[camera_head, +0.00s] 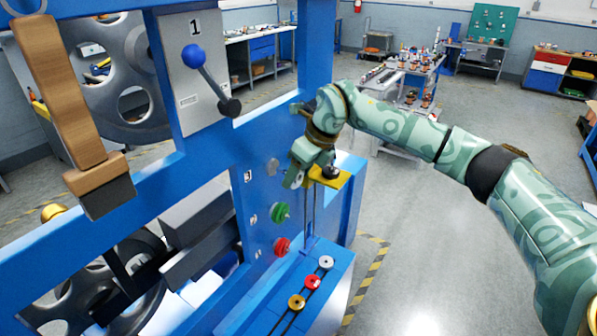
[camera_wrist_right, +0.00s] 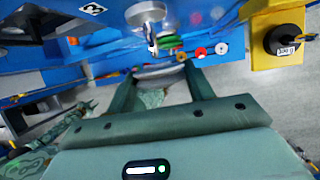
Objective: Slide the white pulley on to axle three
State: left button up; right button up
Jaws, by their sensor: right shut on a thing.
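My right gripper (camera_head: 293,180) is at the blue panel, close to the grey round end at axle three (camera_head: 272,167). It is shut on a pale disc, which I take to be the white pulley (camera_wrist_right: 160,71); it shows edge-on between the fingertips in the wrist view. In that view the axle's silver end (camera_wrist_right: 145,12) lies beyond the fingertips, and the pulley looks apart from it. The green pulley (camera_head: 280,212) and the red pulley (camera_head: 282,246) sit on the panel below. My left gripper is not in view.
Pale, red and orange pulleys (camera_head: 312,282) stand on the low blue ledge. Open floor lies right.

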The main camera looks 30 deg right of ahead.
jog(key=shift+p, duration=0.3)
jog(key=shift+a, duration=0.1)
jog(key=shift+w+a+p, duration=0.15)
jog(key=shift+w+a, duration=0.2)
jog(key=shift+w, duration=0.3)
jog(key=shift+w+a+p, duration=0.15)
jog(key=shift+w+a, duration=0.2)
jog(key=shift+w, duration=0.3)
dwell(0.5)
jog(key=shift+w+a, duration=0.45)
jog(key=shift+w, duration=0.35)
jog(key=shift+w+r, duration=0.1)
jog(key=shift+r, duration=0.1)
dwell(0.8)
